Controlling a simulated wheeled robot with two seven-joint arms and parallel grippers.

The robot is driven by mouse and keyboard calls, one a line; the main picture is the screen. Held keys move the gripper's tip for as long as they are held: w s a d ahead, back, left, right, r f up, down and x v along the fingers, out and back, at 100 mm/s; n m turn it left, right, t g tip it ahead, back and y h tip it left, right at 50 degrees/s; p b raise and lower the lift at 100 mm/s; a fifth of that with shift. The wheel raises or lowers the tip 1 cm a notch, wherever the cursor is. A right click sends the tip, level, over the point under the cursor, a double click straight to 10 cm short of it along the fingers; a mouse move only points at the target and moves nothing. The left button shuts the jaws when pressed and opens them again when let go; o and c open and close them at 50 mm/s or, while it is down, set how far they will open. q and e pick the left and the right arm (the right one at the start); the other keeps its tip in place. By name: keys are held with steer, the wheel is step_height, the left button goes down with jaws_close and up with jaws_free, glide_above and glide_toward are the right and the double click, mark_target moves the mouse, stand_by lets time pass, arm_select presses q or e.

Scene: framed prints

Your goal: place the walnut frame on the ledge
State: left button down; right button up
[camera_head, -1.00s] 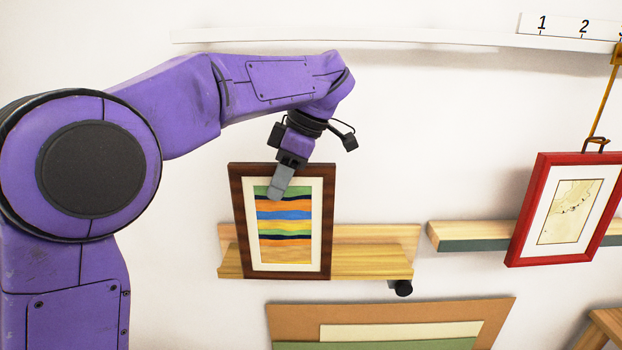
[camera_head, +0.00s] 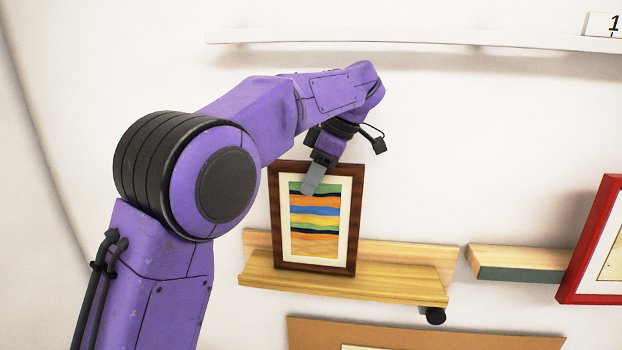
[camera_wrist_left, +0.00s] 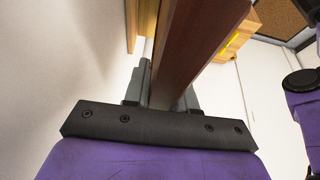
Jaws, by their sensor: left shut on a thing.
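The walnut frame (camera_head: 356,220), a dark brown frame around a striped print, is upright with a slight tilt in the head view. In the left wrist view the frame's brown edge (camera_wrist_left: 200,45) runs between the fingers of the gripper (camera_wrist_left: 166,92). The pale wooden ledge (camera_head: 400,283) is behind and below the frame. The frame's bottom edge appears over the left half of the ledge; I cannot tell if it touches. My right gripper is out of view.
A red frame (camera_head: 584,240) is at the right, by a second wooden shelf with a dark front (camera_head: 515,265). A black knob (camera_head: 434,316) is under the ledge's right end. A white rail (camera_head: 400,38) runs above. The ledge's right half is clear.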

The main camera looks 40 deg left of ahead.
arm_select(q)
steer(key=c, duration=1.2)
jaws_free()
steer(key=shift+w+f, duration=0.2)
steer(key=shift+o, duration=1.4)
steer(key=shift+w+a, duration=0.1)
steer(key=shift+w, duration=0.05)
steer(key=shift+s+r, duration=0.25)
steer(key=shift+r, duration=0.2)
steer(key=w+d+p, duration=0.3)
steer(key=w+d, duration=0.3)
steer(key=d, duration=0.4)
steer(key=shift+w+d+r, duration=0.3)
